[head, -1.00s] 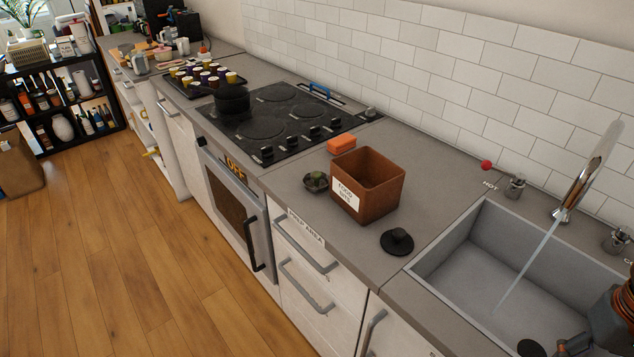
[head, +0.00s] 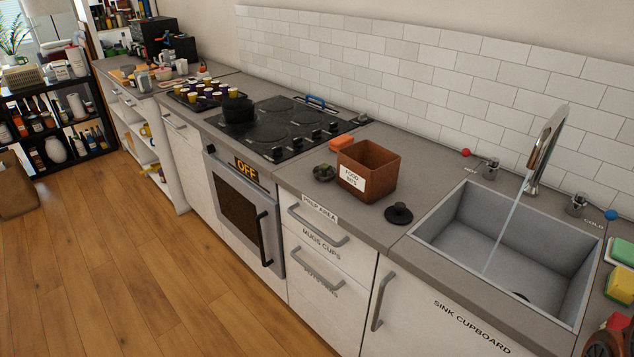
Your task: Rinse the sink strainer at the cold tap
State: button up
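The sink (head: 450,215) is at the right, and water (head: 503,235) runs from its chrome spout (head: 545,150) into the basin. The cold tap handle (head: 577,204), marked COLD with a blue ball (head: 611,215), stands right of the spout. A small dark round basket-like thing (head: 323,174) with green bits in it sits on the counter, left of a brown box labelled FOOD BITS (head: 370,165); it may be the strainer. A black round piece with a knob (head: 398,214) lies between the box and the sink. My gripper is not clearly in view.
The hot tap handle (head: 490,169) is left of the spout. An orange block (head: 341,143) lies behind the brown box. Sponges (head: 620,280) lie right of the sink. The hob (head: 285,125) holds a dark pot (head: 237,110). The wooden floor (head: 150,270) in front is clear.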

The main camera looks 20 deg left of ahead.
aim_at(612, 215)
jog(key=u, duration=0.7)
jog(key=i, duration=0.55)
jog(key=u, duration=1.3)
jog(key=i, duration=1.1)
jog(key=u, duration=0.15)
